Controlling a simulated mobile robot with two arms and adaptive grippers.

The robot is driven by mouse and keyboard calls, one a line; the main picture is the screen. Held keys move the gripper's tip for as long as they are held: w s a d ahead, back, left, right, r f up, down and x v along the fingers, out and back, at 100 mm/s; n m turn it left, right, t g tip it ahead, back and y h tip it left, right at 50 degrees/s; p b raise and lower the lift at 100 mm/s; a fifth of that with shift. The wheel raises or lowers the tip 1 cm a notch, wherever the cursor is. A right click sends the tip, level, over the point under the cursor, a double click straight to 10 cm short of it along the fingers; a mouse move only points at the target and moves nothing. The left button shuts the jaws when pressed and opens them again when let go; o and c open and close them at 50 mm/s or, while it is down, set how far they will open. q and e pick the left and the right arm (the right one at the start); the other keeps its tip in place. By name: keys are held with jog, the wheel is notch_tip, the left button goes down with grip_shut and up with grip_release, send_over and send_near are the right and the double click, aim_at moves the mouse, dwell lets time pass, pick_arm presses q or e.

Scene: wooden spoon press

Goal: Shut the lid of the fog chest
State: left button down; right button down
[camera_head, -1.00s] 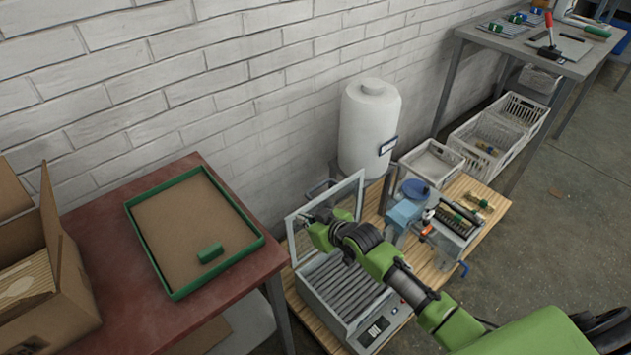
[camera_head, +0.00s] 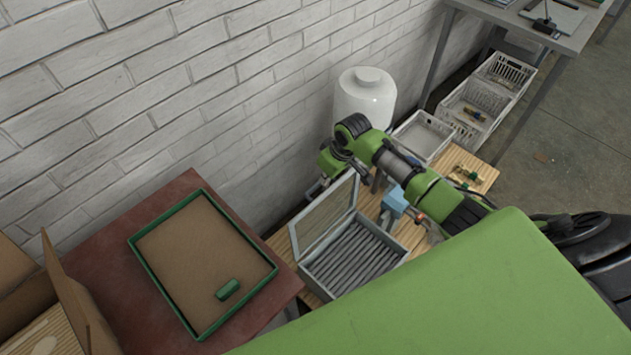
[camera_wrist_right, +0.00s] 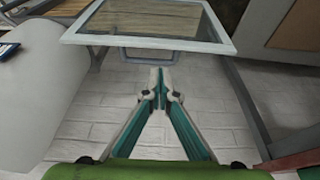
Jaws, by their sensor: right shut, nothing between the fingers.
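The fog chest (camera_head: 375,283) is a grey box with rows of dark slats inside, standing low on a wooden board. Its glass lid (camera_head: 325,220), in a pale frame, stands raised along the side towards the wall. My right arm reaches over the chest area, and its green wrist is by the lid's upper edge on the wall side. In the wrist view the right gripper (camera_wrist_right: 160,82) is shut and empty, just below the lid frame (camera_wrist_right: 150,40) and its grey handle (camera_wrist_right: 150,58). I cannot tell whether it touches them. My left gripper is out of view.
A white tank (camera_head: 365,97) stands behind my arm by the brick wall. A red table (camera_head: 110,265) with a green-rimmed tray (camera_head: 160,297) is left of the chest. A blue device (camera_head: 393,203) is close on the right, with white crates (camera_head: 425,135) beyond.

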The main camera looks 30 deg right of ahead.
jog(key=d+b+x, duration=0.1)
jog(key=x, duration=0.7)
jog(key=shift+a+f+b, duration=0.35)
jog(key=shift+a+f, duration=0.1)
jog(key=shift+a, duration=0.1)
